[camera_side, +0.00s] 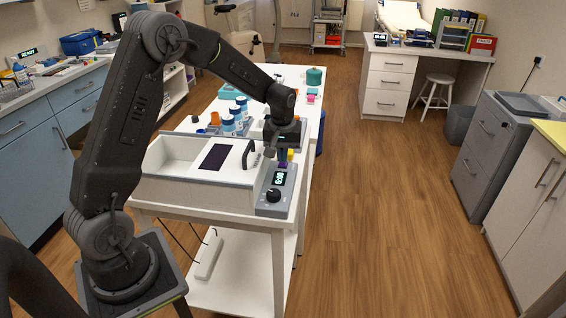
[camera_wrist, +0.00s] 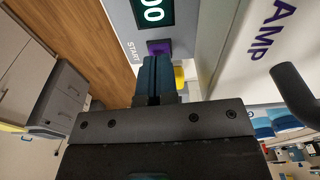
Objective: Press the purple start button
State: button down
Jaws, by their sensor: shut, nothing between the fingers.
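The purple start button (camera_wrist: 157,46) sits on the grey control panel, beside the word START and below the dark display (camera_wrist: 154,10) in the wrist view. My gripper (camera_wrist: 157,60) is shut and empty, and its dark blue fingertips overlap the near edge of the button. I cannot tell whether they touch it. In the side view, my gripper (camera_side: 284,159) points down over the panel at the right end of the white machine (camera_side: 160,190). The panel's display (camera_side: 279,178) reads 0:00. The button is mostly hidden there by the fingers.
A yellow part (camera_wrist: 179,76) is close beside the fingers. A black knob (camera_side: 273,195) is on the panel's front. The machine's dark handle (camera_side: 248,154) stands to the left of my gripper. Blue-and-white containers (camera_side: 228,126) stand behind the machine. The floor to the right is clear.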

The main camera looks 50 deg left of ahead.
jog(key=shift+f, duration=0.3)
jog(key=shift+f, duration=0.5)
jog(key=shift+s+d+r, duration=0.3)
jog(key=shift+s+d, duration=0.2)
jog(key=shift+d, duration=0.05)
jog(key=shift+s+d+r, duration=0.3)
jog(key=shift+s+d, duration=0.2)
jog(key=shift+d, duration=0.05)
notch_tip(320, 180, up, 14)
jog(key=s+d, duration=0.1)
jog(key=shift+f, duration=0.1)
